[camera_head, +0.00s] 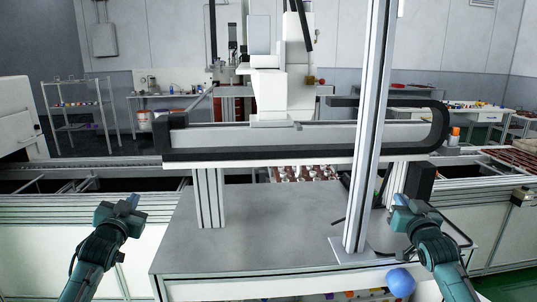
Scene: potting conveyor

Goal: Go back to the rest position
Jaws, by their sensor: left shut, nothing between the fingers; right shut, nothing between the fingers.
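My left gripper (131,201) is at the lower left of the head view, in front of the white conveyor side panel and left of the grey table. It is shut and holds nothing. My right gripper (398,200) is at the lower right, near the foot of the tall metal post and over the right part of the table. It is shut and empty. Both arms come up from the bottom of the view, spread apart, with the fingers pointing away from me.
A grey table (260,230) lies between my arms, its top mostly bare. A tall metal post (366,150) stands on its right part. A white gantry (290,90) spans behind it. A blue ball (400,282) is at the front edge, close by my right arm.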

